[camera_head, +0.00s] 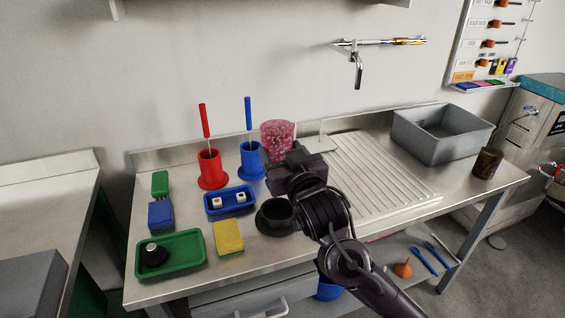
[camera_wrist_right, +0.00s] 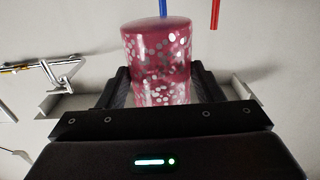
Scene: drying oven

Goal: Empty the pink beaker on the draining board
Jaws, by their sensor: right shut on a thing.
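The pink beaker (camera_head: 278,137), speckled with pale dots, is held behind and above my right gripper (camera_head: 292,164), near the back of the steel bench. In the head view it looks roughly upright, with its wider end up. In the right wrist view the beaker (camera_wrist_right: 157,55) sits between the two fingers of my right gripper (camera_wrist_right: 160,88), which are shut on it. That view appears upside down. Whether the beaker holds anything cannot be told. The ribbed draining board (camera_head: 385,180) lies to the right of the beaker, partly hidden by my right arm. My left gripper is not in view.
Red (camera_head: 211,170) and blue (camera_head: 251,162) holders with rods stand left of the beaker. A dark round pot (camera_head: 275,218) is by my arm. A grey basin (camera_head: 440,136) and brown cup (camera_head: 487,163) are at right. A tap (camera_head: 358,65) is on the wall. The draining board looks clear.

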